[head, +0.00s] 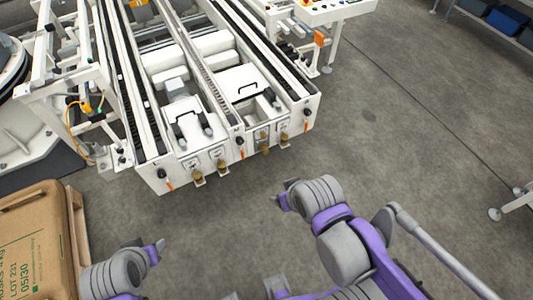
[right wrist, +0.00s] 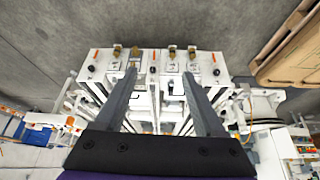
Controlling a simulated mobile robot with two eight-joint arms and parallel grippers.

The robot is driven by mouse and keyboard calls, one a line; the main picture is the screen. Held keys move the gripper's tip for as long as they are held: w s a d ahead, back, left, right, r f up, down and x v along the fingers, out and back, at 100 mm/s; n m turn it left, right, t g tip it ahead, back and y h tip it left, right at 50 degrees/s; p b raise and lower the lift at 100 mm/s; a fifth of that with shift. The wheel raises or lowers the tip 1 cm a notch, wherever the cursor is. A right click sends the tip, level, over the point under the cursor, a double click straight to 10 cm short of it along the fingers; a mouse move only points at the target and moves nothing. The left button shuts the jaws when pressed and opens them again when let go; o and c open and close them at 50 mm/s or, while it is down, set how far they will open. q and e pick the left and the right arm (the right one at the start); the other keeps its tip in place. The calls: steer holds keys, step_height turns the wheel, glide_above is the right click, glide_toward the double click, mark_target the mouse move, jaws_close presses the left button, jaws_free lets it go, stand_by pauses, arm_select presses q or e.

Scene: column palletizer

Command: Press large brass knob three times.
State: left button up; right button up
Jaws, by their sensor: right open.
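Several small brass knobs stick out low on the front face of the white conveyor machine (head: 180,170), including one brass knob (head: 222,165) left of centre and another brass knob (head: 264,149) to its right. I cannot tell for sure which is the large one. In the right wrist view, brass knobs (right wrist: 172,50) show beyond my fingertips. My right gripper (head: 284,199) is open and empty, in front of the machine and apart from it; its two grey fingers (right wrist: 163,66) show in the wrist view. My left gripper (head: 154,250) is lower left, its finger gap unclear.
A cardboard box (head: 35,240) on a wooden pallet stands at the lower left. A control panel (head: 318,12) stands at the back right. Black knobs and orange marks also sit on the machine's front.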

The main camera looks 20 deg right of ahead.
jaws_close()
stand_by(0.3)
stand_by(1.5)
